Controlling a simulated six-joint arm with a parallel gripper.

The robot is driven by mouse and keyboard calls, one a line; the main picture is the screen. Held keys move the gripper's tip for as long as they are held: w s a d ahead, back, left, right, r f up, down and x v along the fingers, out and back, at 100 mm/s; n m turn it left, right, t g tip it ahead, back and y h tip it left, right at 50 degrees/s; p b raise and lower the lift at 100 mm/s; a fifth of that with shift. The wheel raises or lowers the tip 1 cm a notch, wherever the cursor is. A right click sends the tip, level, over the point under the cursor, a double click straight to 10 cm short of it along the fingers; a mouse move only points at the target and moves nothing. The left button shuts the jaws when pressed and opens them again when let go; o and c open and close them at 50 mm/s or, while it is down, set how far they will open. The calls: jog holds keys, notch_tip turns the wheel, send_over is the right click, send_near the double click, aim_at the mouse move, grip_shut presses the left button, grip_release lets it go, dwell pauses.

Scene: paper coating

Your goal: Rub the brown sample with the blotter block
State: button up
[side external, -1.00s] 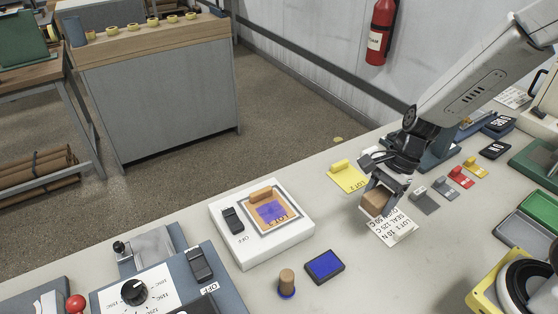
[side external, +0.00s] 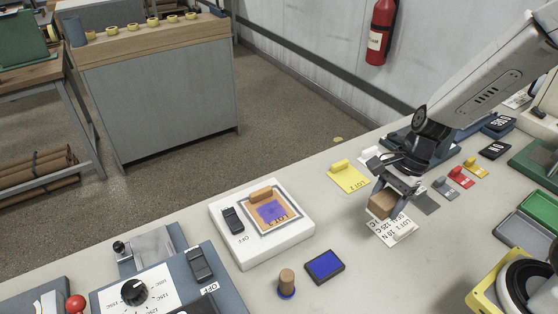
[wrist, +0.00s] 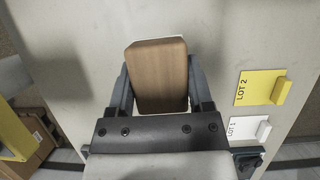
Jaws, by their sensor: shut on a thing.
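The blotter block (side external: 382,205) is a plain brown wooden block, held between the fingers of my gripper (side external: 392,197). In the wrist view the block (wrist: 158,75) fills the space between the two dark fingers. It is over or beside a white printed sheet (side external: 399,235); I cannot tell whether it touches the sheet or the table. The likely brown sample (side external: 284,217), an orange-brown card with a raised tab and a purple patch, lies on a white plate unit (side external: 245,252) marked OFF, well to the left of my gripper.
A yellow LOT 2 card (side external: 350,178) lies behind and left of my gripper. Grey, red and yellow tabbed cards lie to its right. A blue ink pad (side external: 324,266) and a wooden-handled stamp (side external: 287,284) stand in front of the plate unit. The table between plate and gripper is clear.

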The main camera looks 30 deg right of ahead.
jog(key=shift+c, duration=0.3)
jog(key=shift+w+a, duration=0.2)
jog(key=shift+w, duration=0.35)
jog(key=w+a, duration=1.2)
jog(key=w, duration=0.5)
jog(key=shift+a+f, duration=0.15)
jog(key=shift+a, duration=0.2)
jog(key=shift+f, duration=0.1)
